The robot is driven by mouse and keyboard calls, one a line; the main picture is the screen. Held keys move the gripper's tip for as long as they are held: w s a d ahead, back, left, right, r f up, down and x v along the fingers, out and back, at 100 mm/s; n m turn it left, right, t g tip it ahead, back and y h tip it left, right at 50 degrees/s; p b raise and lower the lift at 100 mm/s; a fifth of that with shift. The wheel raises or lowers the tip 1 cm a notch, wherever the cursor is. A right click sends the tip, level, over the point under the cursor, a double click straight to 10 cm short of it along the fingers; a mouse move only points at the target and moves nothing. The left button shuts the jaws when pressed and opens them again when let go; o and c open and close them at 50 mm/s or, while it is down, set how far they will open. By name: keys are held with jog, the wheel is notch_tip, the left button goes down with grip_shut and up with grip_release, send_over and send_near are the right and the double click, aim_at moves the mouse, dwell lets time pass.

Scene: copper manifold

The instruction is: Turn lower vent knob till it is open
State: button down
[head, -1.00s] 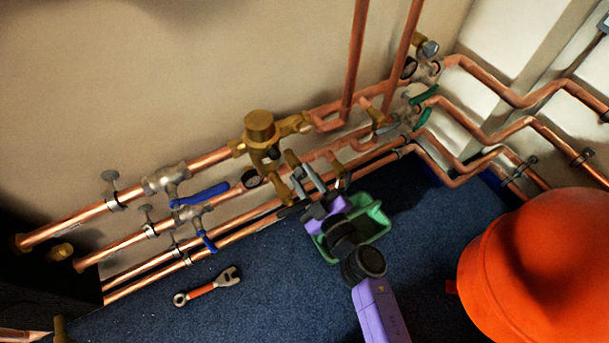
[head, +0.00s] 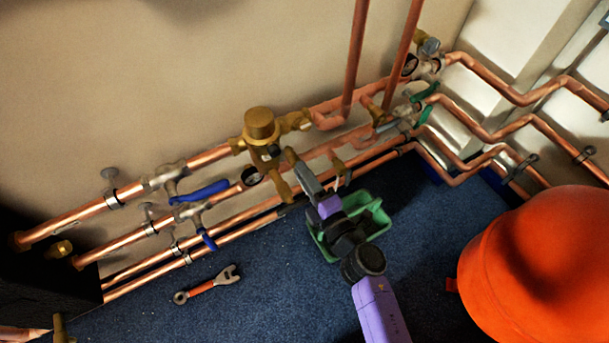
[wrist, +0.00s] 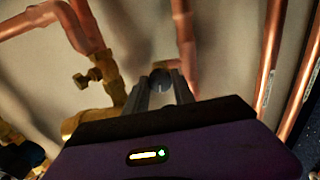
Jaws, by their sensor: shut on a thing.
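In the head view my gripper (head: 301,170) reaches the middle of the pipe run, by a small brass fitting (head: 290,156). There the fingers line up nearly edge-on and hide the knob. I cannot read how far the knob is turned.
A large brass valve (head: 260,128) stands just left of my gripper. Copper pipes run along the wall. A green tray (head: 375,217) lies on the blue floor below my arm, a wrench (head: 207,286) to the left. An orange hard hat (head: 545,265) fills the lower right.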

jog(key=shift+f+n+b, duration=0.15)
jog(key=shift+n+b, duration=0.7)
jog(key=shift+n, duration=3.15)
jog(key=c, duration=1.1)
grip_release()
jog(key=shift+o, duration=0.2)
jog(key=p+v, duration=0.1)
jog(key=v, duration=0.6)
jog(key=shift+s+d, duration=0.25)
jog(key=shift+s, duration=0.1)
